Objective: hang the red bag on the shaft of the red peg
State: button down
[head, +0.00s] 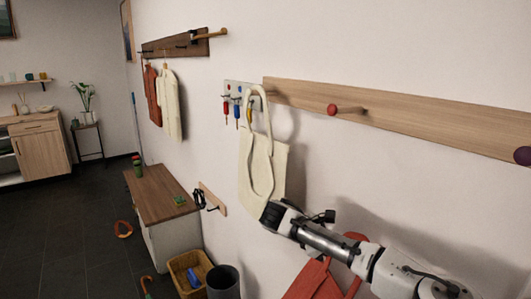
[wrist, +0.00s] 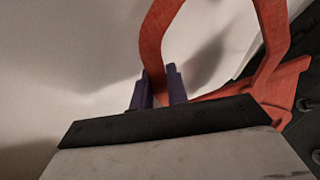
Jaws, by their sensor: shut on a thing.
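The red bag (head: 318,281) hangs low at the bottom of the head view, partly hidden behind my arm. Its red strap (wrist: 154,42) loops upward in the wrist view. My gripper (wrist: 158,82) has its two purple fingers on either side of that strap and is shut on it. In the head view I cannot make out the fingers. The red peg (head: 332,110) sticks out from the long light wooden rail (head: 420,120), above and apart from the bag. Its round head shows, and its shaft runs back to the rail.
A cream bag (head: 280,165) hangs at the rail's left end. A purple peg (head: 523,156) is at far right. A small board (head: 229,88) holds several tools. The wall below the red peg is clear. A bench, basket and dark bin stand below.

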jog(key=a+r+n+t+h, duration=0.1)
jog(key=a+r+n+t, duration=0.15)
jog(key=r, duration=0.65)
jog(key=a+r+n+t, duration=0.2)
jog(key=a+r+t, duration=0.2)
jog(key=r, duration=0.5)
jog(key=s+a+r+n+t+y, duration=0.1)
jog(key=s+a+r+n+t, duration=0.15)
jog(key=a+r, duration=0.45)
jog(key=s+a+r+n+t, duration=0.1)
jog(key=s+a+r+t, duration=0.3)
jog(key=r, duration=0.5)
jog(key=w+d+f, duration=0.2)
jog(key=w+d, duration=0.5)
jog(key=d, duration=0.2)
jog(key=shift+w+d+f+g+p, duration=0.15)
jog(key=shift+w+f+g+p, duration=0.2)
jog(key=shift+p, duration=0.1)
